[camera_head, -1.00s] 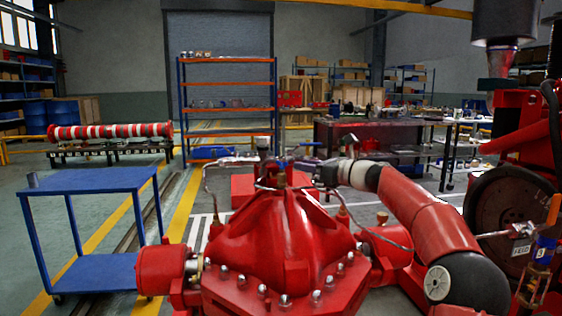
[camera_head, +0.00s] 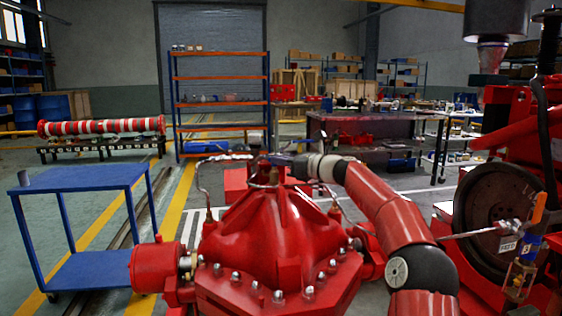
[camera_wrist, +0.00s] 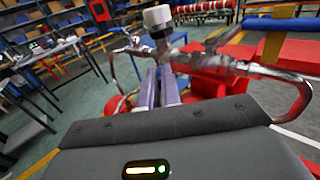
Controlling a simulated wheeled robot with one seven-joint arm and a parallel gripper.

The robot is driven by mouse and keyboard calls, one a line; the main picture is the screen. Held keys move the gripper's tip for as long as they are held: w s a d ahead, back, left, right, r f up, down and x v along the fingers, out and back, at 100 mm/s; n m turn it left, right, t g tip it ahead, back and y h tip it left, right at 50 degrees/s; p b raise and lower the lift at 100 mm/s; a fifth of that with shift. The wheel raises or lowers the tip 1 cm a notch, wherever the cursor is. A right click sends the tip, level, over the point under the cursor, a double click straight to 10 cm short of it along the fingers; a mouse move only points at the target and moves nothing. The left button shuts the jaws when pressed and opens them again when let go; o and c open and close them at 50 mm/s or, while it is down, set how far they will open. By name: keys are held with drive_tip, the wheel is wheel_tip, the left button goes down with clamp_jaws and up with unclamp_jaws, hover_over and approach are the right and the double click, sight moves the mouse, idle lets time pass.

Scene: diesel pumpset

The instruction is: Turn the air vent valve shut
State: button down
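The red pump housing (camera_head: 270,235) stands in the middle of the head view, with thin metal pipes at its top. In the wrist view, a blue lever (camera_wrist: 283,24) sits on a brass-coloured stem (camera_wrist: 272,46) at upper right. A pale round cap (camera_wrist: 157,17) on a metal fitting stands straight ahead; I cannot tell for sure which is the air vent valve. My gripper (camera_wrist: 161,86) is at the pump top, its two fingers close together below the pale cap, left of the blue lever. Whether they grip anything is unclear. In the head view my gripper (camera_head: 287,160) is small and partly lost among the pipes.
A curved metal pipe (camera_wrist: 235,68) runs close to the right of my fingers. A blue cart (camera_head: 85,178) stands at left. A flywheel (camera_head: 490,215) and an orange-handled valve (camera_head: 538,208) stand at right. A workbench (camera_head: 360,118) is behind the pump.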

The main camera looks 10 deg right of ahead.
drive_tip(key=shift+b, duration=0.3)
drive_tip(key=shift+s+a+f+m+t+h+b, duration=0.15)
drive_tip(key=shift+a+m+t+h+b, duration=0.1)
drive_tip(key=shift+m+t+h+b, duration=0.7)
drive_tip(key=shift+s+a+m+t+h+b, duration=0.15)
drive_tip(key=shift+m+t+h+b, duration=0.4)
drive_tip(key=shift+h+b, duration=0.55)
drive_tip(key=m+h, duration=0.1)
drive_tip(key=m+t+h, duration=0.1)
drive_tip(key=h, duration=0.1)
drive_tip(key=shift+a+m+h+b, duration=0.25)
drive_tip(key=shift+a+m+b, duration=0.05)
drive_tip(key=shift+b, duration=0.1)
drive_tip(key=shift+a+r+m+t+h, duration=0.1)
drive_tip(key=shift+m+t+h, duration=0.15)
drive_tip(key=shift+m+h, duration=0.7)
drive_tip(key=shift+a+r+m+t+h, duration=0.1)
drive_tip(key=shift+m+t+h, duration=0.3)
drive_tip(key=shift+h, duration=0.95)
drive_tip(key=shift+m+h, duration=0.35)
drive_tip(key=shift+h, duration=0.05)
drive_tip(key=c, duration=1.6)
unclamp_jaws()
